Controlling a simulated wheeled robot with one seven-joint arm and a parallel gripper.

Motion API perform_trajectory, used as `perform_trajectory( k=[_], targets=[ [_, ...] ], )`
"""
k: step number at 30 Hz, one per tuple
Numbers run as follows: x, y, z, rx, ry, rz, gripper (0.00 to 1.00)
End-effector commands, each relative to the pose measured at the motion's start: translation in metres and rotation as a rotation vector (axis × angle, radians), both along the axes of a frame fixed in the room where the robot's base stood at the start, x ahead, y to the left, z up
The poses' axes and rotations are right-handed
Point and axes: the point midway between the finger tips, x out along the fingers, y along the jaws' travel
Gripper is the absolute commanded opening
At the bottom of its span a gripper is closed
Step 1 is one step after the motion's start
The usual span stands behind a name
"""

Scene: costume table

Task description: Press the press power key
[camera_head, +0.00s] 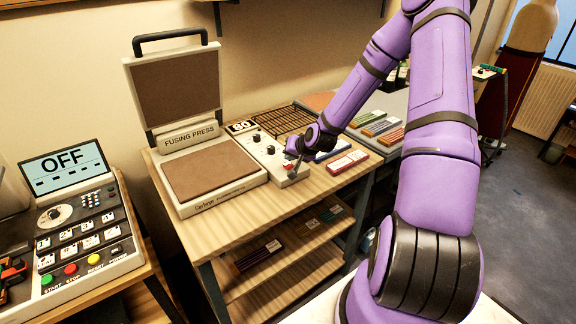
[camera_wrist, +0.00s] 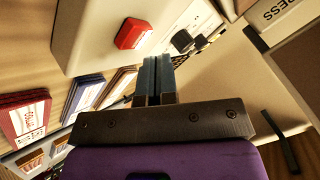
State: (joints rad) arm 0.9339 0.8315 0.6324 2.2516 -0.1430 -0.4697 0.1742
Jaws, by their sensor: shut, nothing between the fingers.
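The fusing press (camera_head: 205,185) stands on a wooden table with its lid (camera_head: 175,85) raised. Its pale control box (camera_head: 258,145) sits to its right, with dark knobs and a display reading 60. A red key is on the box; in the wrist view the red key (camera_wrist: 133,33) shows clear of the fingers, just past and left of their tips. My gripper (camera_head: 291,160) is shut and empty over the near end of the box. In the wrist view its closed fingers (camera_wrist: 155,62) point at the box face beside the key. I cannot tell whether they touch it.
Red and white packets (camera_head: 347,161) and a blue packet lie right of the control box. A dark grid rack (camera_head: 285,120) is behind it. At the left, another machine (camera_head: 75,225) has a screen reading OFF. Shelves below the table hold more packets.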

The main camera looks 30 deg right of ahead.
Motion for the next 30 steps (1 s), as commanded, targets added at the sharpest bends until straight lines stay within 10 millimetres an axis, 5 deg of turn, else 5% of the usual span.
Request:
perform_trajectory(
  k=[13, 30],
  targets=[
    [0.0, 0.0, 0.007, 0.0, 0.0, 0.0, 0.0],
    [0.0, 0.0, 0.055, -0.001, -0.002, -0.001, 0.0]
  ],
)
